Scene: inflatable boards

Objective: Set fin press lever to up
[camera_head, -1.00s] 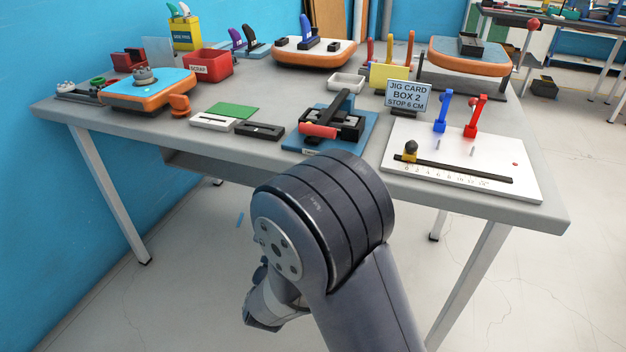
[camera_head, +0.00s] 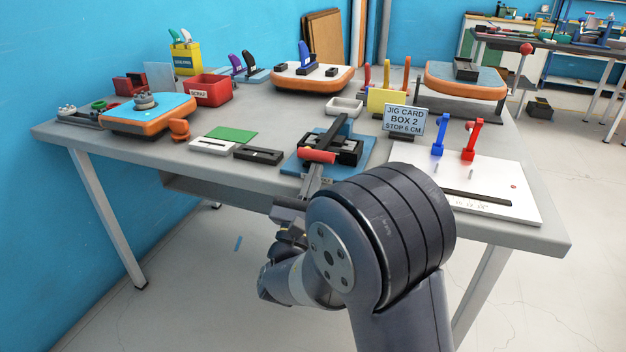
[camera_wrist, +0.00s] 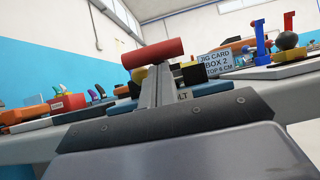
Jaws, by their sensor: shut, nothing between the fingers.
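The fin press (camera_head: 358,160) stands on a blue base near the front edge of the table. Its dark lever slants toward me and ends in a red handle (camera_head: 317,156) low at the near side. My gripper (camera_head: 314,176) is shut and empty, reaching up from the table's front edge with its fingertips just below the red handle. In the wrist view the red handle (camera_wrist: 152,53) lies crosswise right above my shut fingers (camera_wrist: 156,78). I cannot tell whether they touch it. The fingers hide part of the press there.
A jig card (camera_head: 404,121) stands to the right of the press, beside a white board (camera_head: 500,187) with blue and red levers. A black block (camera_head: 258,154) and a green sheet (camera_head: 232,134) lie to the left. The table's front edge runs under my gripper.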

